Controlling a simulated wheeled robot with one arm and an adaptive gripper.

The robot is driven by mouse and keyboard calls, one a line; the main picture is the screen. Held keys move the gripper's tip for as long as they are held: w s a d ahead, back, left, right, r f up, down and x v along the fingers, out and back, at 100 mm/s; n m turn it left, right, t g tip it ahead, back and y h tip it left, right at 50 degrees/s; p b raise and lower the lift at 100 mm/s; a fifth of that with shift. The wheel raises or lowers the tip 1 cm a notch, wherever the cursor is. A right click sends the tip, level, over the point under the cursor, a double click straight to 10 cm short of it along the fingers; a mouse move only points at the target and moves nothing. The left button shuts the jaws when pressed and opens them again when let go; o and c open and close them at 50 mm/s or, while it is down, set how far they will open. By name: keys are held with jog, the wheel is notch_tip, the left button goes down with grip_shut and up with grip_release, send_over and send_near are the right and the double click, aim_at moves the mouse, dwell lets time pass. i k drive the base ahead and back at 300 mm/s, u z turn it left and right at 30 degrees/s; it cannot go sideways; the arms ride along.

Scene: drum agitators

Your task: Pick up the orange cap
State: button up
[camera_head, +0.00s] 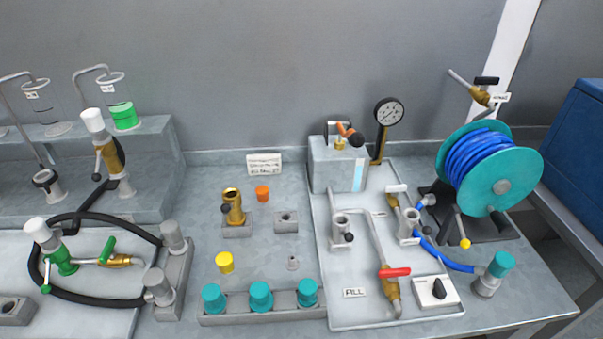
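A small orange cap (263,193) stands on the grey bench top near the middle of the head view. It is just right of a brass fitting (234,206) on a grey block, with a small gap between them. A white label card (264,164) stands behind the cap against the wall. The cap is fully visible and nothing covers it. My gripper does not show in this view.
A yellow cap (225,262) and a rack of teal caps (261,297) are in front. A grey block (286,221) sits right of the cap. A white panel with valves (362,292) and a blue hose reel (489,170) stand right. Black hoses (95,303) lie left.

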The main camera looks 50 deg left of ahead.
aim_at(262, 191)
jog(key=z, duration=0.05)
jog(key=i, duration=0.8)
jog(key=u, duration=3.9)
jog(key=i, duration=0.5)
jog(key=u, duration=0.15)
